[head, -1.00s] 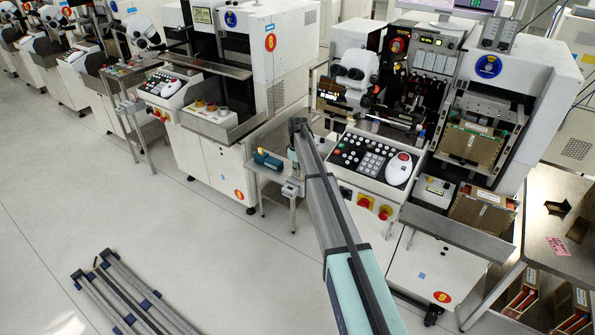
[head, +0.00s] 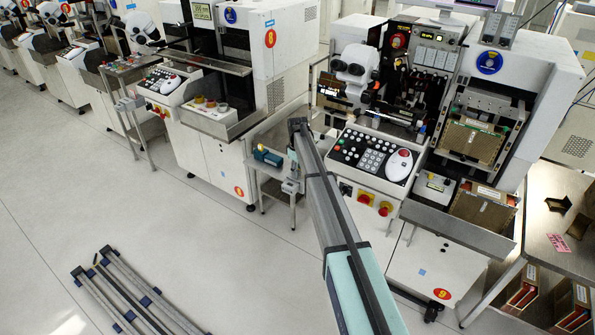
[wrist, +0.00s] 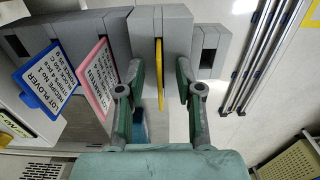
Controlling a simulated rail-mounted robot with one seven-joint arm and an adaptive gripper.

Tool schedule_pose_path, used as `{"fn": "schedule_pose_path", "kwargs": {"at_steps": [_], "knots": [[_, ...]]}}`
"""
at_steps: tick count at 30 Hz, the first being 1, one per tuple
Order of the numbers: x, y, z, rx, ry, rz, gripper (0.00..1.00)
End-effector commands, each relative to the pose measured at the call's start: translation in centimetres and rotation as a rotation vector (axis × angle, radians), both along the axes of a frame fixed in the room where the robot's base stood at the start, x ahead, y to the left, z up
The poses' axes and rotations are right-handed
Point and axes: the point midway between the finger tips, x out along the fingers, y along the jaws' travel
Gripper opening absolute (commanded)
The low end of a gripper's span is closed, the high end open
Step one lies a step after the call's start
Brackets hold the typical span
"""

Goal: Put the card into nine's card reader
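In the wrist view a yellow card (wrist: 159,75) shows edge-on at a slot in a grey block (wrist: 174,35). My gripper (wrist: 161,68) has its two fingers on either side of the card, with a visible gap on each side. How deep the card sits in the slot cannot be told. To its left, a pink-edged card (wrist: 99,78) and a blue-edged card (wrist: 44,85) with printed text stand at similar grey blocks. In the head view machine nine, marked by a red 9 label (head: 442,294), stands right of my arm.
A small side table (head: 270,170) with a teal object (head: 267,156) stands between machine nine and machine eight (head: 285,60). Grey rails (head: 118,285) lie on the floor at lower left. Open floor (head: 185,250) lies left of my arm.

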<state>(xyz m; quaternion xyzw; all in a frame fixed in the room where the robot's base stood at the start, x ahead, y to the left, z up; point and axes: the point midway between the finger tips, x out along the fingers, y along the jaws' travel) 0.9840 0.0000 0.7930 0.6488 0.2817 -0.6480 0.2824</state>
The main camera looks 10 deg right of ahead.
Motion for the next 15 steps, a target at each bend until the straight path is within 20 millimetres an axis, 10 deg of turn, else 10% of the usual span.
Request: {"fn": "schedule_pose_path", "kwargs": {"at_steps": [15], "knots": [[0.0, 0.0, 3.8, 0.000, -0.003, 0.000, 0.35]]}}
